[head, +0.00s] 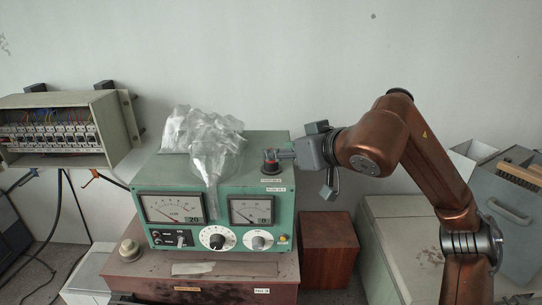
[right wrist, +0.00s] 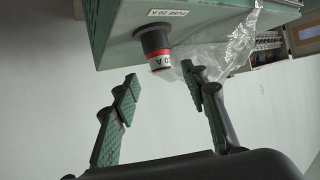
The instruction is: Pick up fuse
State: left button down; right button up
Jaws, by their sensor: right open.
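The fuse (head: 271,163) is a short dark cylinder with a red ring and a pale labelled end. In the right wrist view the fuse (right wrist: 157,50) hangs from the box face under a "FUSE 20 A" label. My right gripper (head: 284,154) is at the right side of the box, close to the fuse. In its wrist view the right gripper (right wrist: 160,77) is open and empty, with the fuse just beyond and between the fingertips, apart from both. My left gripper is not in view.
A crumpled clear plastic bag (head: 205,140) drapes over the meter box top and front, near the fuse in the wrist view (right wrist: 237,50). A brown wooden block (head: 329,247) stands right of the box. An open breaker panel (head: 118,115) hangs at left; grey cases stand at right.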

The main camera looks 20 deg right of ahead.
jog(key=p+x, duration=0.1)
jog(key=x, duration=0.2)
jog(key=shift+w+a+f+p, duration=0.15)
jog(key=shift+w+a+p, duration=0.05)
jog(key=shift+p, duration=0.1)
jog(key=shift+w+a+f, duration=0.15)
jog(key=shift+w+f, duration=0.2)
jog(key=shift+w, duration=0.15)
jog(key=shift+s, duration=0.1)
jog(key=shift+c, duration=0.6)
jog(key=c, duration=1)
jog(key=shift+r, duration=0.1)
